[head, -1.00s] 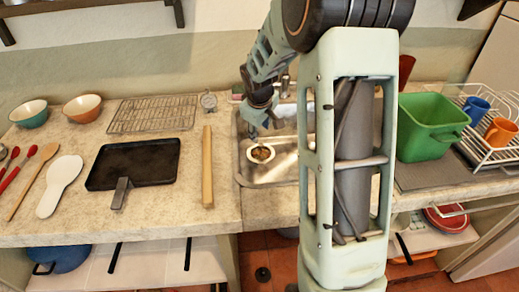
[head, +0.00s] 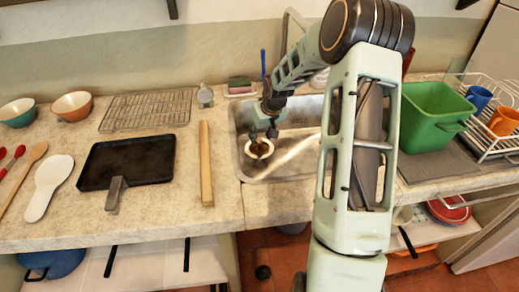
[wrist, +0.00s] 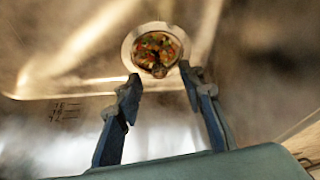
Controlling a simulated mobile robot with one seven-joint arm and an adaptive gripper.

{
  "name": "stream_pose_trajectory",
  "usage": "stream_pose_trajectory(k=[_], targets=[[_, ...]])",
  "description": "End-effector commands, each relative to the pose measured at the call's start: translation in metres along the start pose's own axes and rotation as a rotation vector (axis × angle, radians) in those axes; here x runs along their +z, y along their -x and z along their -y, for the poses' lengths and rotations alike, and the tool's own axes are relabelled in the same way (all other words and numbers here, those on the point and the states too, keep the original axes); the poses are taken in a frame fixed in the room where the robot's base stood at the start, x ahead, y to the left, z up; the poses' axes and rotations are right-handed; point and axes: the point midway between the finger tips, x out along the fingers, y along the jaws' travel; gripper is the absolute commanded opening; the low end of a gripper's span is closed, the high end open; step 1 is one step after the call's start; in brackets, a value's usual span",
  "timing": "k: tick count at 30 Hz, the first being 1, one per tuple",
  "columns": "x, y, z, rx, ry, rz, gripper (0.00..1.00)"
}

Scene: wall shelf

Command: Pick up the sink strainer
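The sink strainer (head: 268,153) is a pale ring with a dark middle at the bottom of the metal sink (head: 243,117). In the wrist view the strainer (wrist: 132,44) is round and metal, with bits of orange and green food scraps and a small dark knob in its basket. My gripper (head: 263,134) is in the sink, just above and behind the strainer in the head view. In the wrist view my gripper (wrist: 160,78) is open, its fingers spread and empty, with the tips near the strainer's lower rim. I cannot tell the exact height gap.
The sink walls surround my gripper. A green tub (head: 428,122) and a dish rack (head: 465,137) stand to the right. A wooden rolling pin or bar (head: 206,165) and a black pan (head: 125,163) lie left. A sponge (head: 240,86) sits behind the sink.

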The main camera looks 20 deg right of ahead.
Motion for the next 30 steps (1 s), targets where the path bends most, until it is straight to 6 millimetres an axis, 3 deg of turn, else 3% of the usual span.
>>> stream_pose_trajectory(k=[9,18,28,30], targets=[[-0.002,-0.042,-0.001,-0.001,0.002,0.001,0.36],[-0.002,-0.046,-0.002,0.0,0.002,0.001,0.36],[-0.002,-0.046,-0.002,0.0,0.002,0.001,0.0],[-0.002,-0.046,-0.002,0.0,0.002,0.001,0.0]])
